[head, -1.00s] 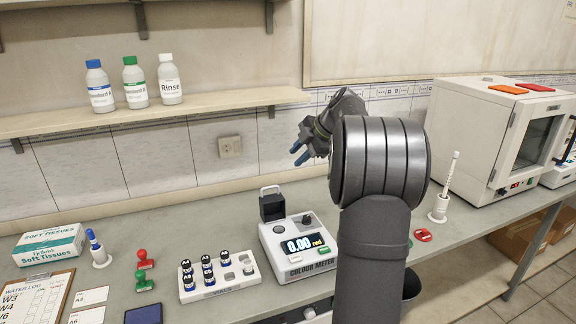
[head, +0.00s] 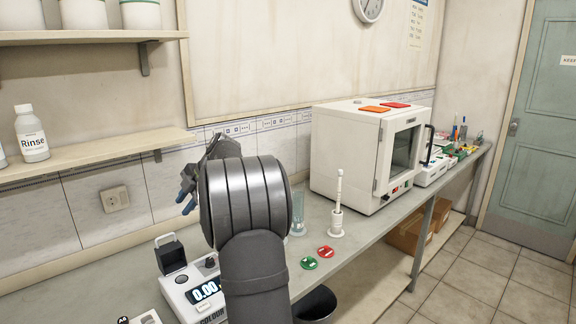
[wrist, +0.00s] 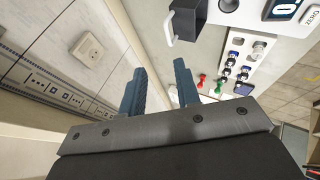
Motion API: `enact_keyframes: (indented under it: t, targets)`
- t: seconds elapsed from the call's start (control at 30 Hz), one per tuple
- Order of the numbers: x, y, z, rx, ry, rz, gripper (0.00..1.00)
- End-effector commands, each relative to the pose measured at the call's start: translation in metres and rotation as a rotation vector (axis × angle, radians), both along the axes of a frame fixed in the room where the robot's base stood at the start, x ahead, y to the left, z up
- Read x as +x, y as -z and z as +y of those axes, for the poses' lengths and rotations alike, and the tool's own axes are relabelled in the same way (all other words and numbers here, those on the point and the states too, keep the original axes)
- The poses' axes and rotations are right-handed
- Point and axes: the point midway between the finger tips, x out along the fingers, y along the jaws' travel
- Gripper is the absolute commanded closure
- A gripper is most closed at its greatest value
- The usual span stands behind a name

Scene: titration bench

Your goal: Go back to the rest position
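My gripper (head: 183,190) is at the left of the head view, above the bench and in front of the tiled wall, partly hidden behind my own arm. In the wrist view its two blue-grey fingers (wrist: 160,90) stand apart with nothing between them. The colour meter (head: 205,290), a white box with a lit display, stands on the bench below my gripper, partly covered by my arm. It also shows at the top of the wrist view (wrist: 225,12).
A white oven (head: 350,155) with orange and red pads stands on the bench (head: 400,225). A white pipette stand (head: 337,228), green disc (head: 309,263) and red disc (head: 326,252) are nearby. A Rinse bottle (head: 32,135) is on the shelf (head: 100,156). The vial rack (wrist: 240,65) shows in the wrist view.

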Motion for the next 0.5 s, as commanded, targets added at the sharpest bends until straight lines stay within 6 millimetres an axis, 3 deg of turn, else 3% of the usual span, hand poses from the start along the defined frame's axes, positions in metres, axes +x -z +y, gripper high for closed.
enact_keyframes:
  t: [0.5]
  targets:
    - [0.008, 0.08, 0.061, -0.003, -0.001, 0.003, 0.7]
